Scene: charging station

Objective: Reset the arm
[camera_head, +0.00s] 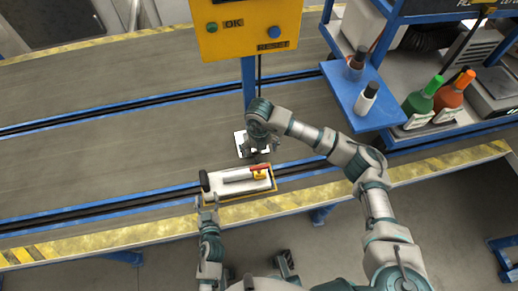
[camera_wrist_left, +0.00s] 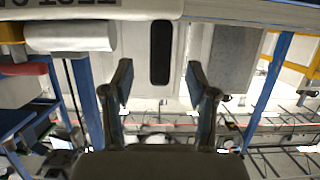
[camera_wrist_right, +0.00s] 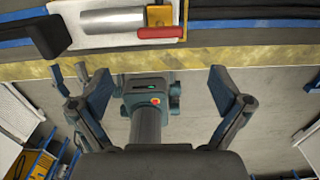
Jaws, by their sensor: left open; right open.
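My left gripper (camera_head: 207,203) is at the front edge of the conveyor, just in front of the black-handle end of a white fixture (camera_head: 217,186). Its two fingers stand apart and empty in the left wrist view (camera_wrist_left: 159,85). The fixture carries a silver cylinder (camera_wrist_right: 112,21), a red handle (camera_wrist_right: 157,32) and a black handle (camera_head: 204,181).
A yellow box (camera_head: 247,28) on a blue post stands behind the right gripper. A blue shelf (camera_head: 375,107) with bottles is at right, beside green (camera_head: 418,102) and orange (camera_head: 449,97) bottles. The conveyor (camera_head: 95,125) is bare at left.

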